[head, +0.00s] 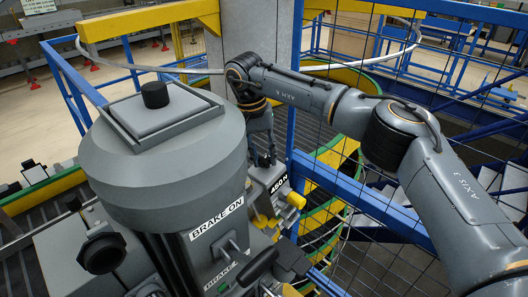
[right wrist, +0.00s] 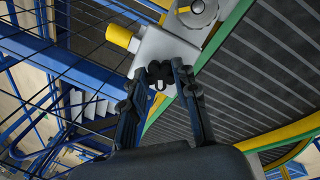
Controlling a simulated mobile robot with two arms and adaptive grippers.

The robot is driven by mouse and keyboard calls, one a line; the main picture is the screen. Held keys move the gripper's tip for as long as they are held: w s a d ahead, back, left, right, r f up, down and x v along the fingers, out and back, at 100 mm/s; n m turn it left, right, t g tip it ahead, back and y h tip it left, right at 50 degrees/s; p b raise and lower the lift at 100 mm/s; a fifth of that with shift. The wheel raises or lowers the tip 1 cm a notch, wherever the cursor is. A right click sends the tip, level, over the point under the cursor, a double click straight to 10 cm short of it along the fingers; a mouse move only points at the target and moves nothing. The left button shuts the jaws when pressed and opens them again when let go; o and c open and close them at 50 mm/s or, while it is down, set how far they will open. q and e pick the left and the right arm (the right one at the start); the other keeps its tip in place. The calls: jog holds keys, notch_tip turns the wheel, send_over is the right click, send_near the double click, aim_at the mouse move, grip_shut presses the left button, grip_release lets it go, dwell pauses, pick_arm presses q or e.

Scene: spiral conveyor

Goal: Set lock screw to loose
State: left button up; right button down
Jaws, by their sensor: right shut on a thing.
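In the right wrist view the fingertips of the right gripper (right wrist: 166,76) are closed around a small dark part at the edge of the grey block (right wrist: 165,48). That part appears to be the lock screw; the fingers mostly hide it, and I cannot read its setting. A yellow knob (right wrist: 119,35) sticks out of the same block, apart from the fingers; it also shows in the head view (head: 296,200). My left gripper is not in view.
The grey motor housing (head: 160,160), labelled "BRAKE ON", stands in front at left. A black-gripped lever (head: 258,266) is below it. Blue mesh fencing (head: 345,190) runs close beside my right arm. The slatted conveyor (right wrist: 262,75) with green and yellow edges lies beside the block.

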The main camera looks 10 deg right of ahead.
jog(key=n+h+p, duration=0.1)
jog(key=n, duration=0.3)
jog(key=shift+n, duration=0.3)
jog(key=n, duration=0.4)
jog(key=shift+a+n+h, duration=0.1)
jog(key=shift+n+h, duration=0.2)
jog(key=shift+h, duration=0.1)
jog(key=c, duration=1)
grip_release()
jog(key=v, duration=0.7)
jog(key=shift+s+r, duration=0.1)
jog(key=shift+r, duration=0.15)
